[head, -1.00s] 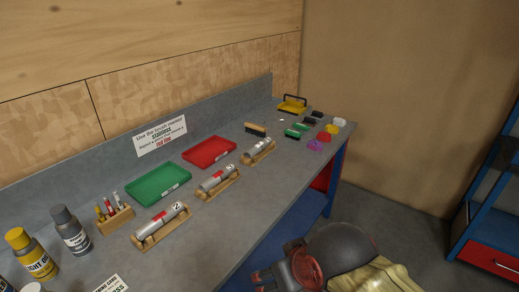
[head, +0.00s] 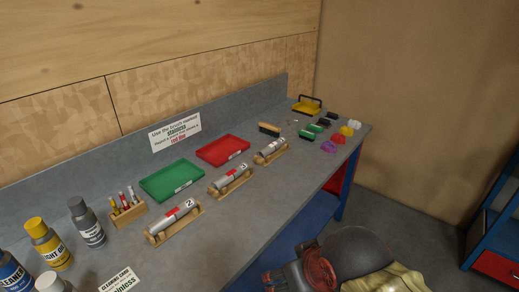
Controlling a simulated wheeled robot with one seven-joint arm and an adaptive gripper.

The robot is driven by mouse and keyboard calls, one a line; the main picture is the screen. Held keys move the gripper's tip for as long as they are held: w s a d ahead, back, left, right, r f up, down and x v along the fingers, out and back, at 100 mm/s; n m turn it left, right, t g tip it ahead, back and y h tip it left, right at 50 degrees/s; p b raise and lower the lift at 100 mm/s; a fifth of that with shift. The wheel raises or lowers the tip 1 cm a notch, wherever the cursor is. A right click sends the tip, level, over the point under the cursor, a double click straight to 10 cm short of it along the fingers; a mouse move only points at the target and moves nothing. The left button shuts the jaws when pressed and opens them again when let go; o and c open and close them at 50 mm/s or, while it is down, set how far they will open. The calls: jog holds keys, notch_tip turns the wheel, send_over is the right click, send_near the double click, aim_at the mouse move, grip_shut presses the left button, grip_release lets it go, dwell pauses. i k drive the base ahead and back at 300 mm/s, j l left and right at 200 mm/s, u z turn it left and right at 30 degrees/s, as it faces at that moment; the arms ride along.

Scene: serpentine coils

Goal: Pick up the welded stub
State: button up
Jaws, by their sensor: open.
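Three silver metal stubs lie on wooden cradles in a row along the grey bench (head: 262,218). The near stub (head: 171,217) has a red mark and a white label that looks like a 2. The middle stub (head: 231,178) also has a red mark and a white label. The far stub (head: 270,148) has a label too small to read. I cannot tell from this view which one has the weld. My gripper is not in view.
A green tray (head: 151,187) and a red tray (head: 222,161) lie behind the stubs. A marker holder (head: 128,215) and several bottles (head: 46,243) stand left. Brushes and coloured pieces lie at the far end. A dark rounded object (head: 350,250) sits before the bench.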

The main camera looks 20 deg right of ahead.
aim_at(276, 145)
jog(key=i+l+u, duration=0.1)
jog(key=u, duration=0.3)
jog(key=l+u, duration=0.2)
jog(key=u, duration=0.2)
jog(key=i+l+u, duration=0.2)
jog(key=l, duration=0.65)
jog(key=i+l+u, duration=0.2)
jog(key=l, duration=0.65)
jog(key=l+u, duration=0.2)
jog(key=l, duration=1.6)
jog(key=i, duration=0.05)
